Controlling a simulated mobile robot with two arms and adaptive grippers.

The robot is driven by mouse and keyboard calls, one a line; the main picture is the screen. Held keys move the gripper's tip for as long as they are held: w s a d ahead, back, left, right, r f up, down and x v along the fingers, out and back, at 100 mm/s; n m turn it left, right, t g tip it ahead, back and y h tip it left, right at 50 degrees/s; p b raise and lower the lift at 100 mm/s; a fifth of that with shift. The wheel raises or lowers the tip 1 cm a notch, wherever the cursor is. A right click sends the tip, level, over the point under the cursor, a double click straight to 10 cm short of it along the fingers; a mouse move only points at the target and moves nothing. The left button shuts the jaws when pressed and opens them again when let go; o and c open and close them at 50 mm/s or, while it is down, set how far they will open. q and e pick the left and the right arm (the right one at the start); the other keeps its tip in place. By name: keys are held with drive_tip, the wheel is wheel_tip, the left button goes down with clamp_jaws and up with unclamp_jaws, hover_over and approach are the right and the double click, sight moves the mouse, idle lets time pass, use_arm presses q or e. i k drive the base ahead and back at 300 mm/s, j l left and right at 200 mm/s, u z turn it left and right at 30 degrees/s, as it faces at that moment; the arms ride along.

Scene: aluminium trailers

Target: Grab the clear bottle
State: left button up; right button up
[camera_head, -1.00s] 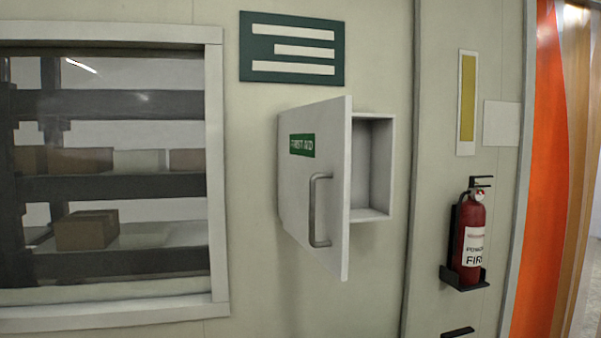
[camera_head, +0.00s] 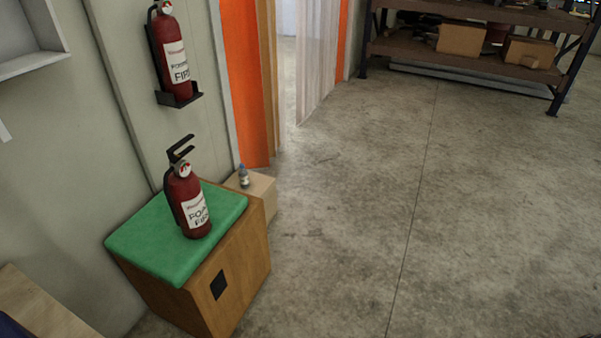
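A small bottle (camera_head: 243,176) with a blue cap stands upright on a cardboard box (camera_head: 264,190), just behind the green-topped wooden cabinet. It is small in the picture, but its body looks pale or clear with a light label. Neither of my grippers shows in the head view.
A red fire extinguisher (camera_head: 188,203) stands on the green top (camera_head: 150,238) of the wooden cabinet (camera_head: 225,290), left of the bottle. Another extinguisher (camera_head: 172,55) hangs on the wall. A shelf rack (camera_head: 400,50) with boxes stands at the back right. The concrete floor (camera_head: 350,220) is clear.

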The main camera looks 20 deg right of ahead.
sight(243, 173)
drive_tip(key=z, duration=0.25)
drive_tip(key=u, duration=0.65)
drive_tip(key=i+l+u, duration=0.15)
drive_tip(key=l+u, duration=0.2)
drive_tip(key=i+l+u, duration=0.1)
drive_tip(key=l+u, duration=0.6)
drive_tip(key=i+l, duration=0.05)
